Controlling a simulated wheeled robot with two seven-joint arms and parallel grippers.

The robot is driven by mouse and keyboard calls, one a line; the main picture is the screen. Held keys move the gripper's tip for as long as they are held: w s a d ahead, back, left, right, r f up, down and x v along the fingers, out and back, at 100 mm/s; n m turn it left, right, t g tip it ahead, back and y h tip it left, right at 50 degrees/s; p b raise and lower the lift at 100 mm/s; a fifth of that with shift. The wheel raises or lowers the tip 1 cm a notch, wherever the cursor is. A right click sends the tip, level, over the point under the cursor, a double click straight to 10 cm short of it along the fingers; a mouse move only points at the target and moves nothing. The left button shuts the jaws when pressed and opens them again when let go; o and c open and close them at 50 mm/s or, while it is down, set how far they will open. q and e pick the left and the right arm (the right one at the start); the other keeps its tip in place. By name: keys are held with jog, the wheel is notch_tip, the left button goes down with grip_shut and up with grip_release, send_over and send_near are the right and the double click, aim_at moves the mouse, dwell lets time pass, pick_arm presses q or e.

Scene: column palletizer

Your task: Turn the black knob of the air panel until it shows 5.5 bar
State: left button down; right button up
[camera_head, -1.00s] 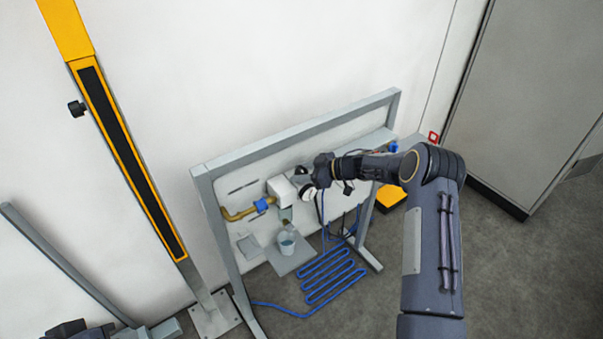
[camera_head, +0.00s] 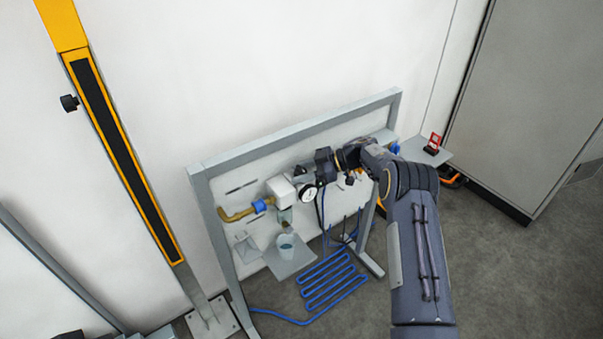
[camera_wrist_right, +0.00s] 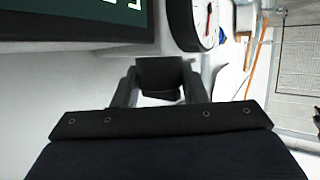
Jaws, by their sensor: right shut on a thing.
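The air panel is a grey frame (camera_head: 203,200) with a white backboard in front of the wall. A white unit (camera_head: 281,188) and a round white gauge (camera_head: 308,193) are mounted on it. My right gripper (camera_head: 318,166) is at the panel, just above and right of the gauge. In the right wrist view its two fingers (camera_wrist_right: 157,90) are shut on the black knob (camera_wrist_right: 160,72). The gauge (camera_wrist_right: 198,18) there is cut off by the top edge; its red needle shows, but I cannot read the pressure. My left gripper is not in view.
A cup (camera_head: 287,244) stands on a small shelf below the white unit. A brass pipe (camera_head: 236,214) and coiled blue hose (camera_head: 332,280) are close by. A red-framed item (camera_head: 433,143) stands on a side shelf (camera_head: 420,153). A yellow-black post (camera_head: 120,150) is at left.

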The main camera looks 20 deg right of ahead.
jog(key=o, duration=1)
jog(key=shift+c, duration=0.2)
jog(key=b+v, duration=0.2)
jog(key=v, duration=0.5)
jog(key=shift+d+r, duration=0.15)
jog(key=shift+d, duration=0.2)
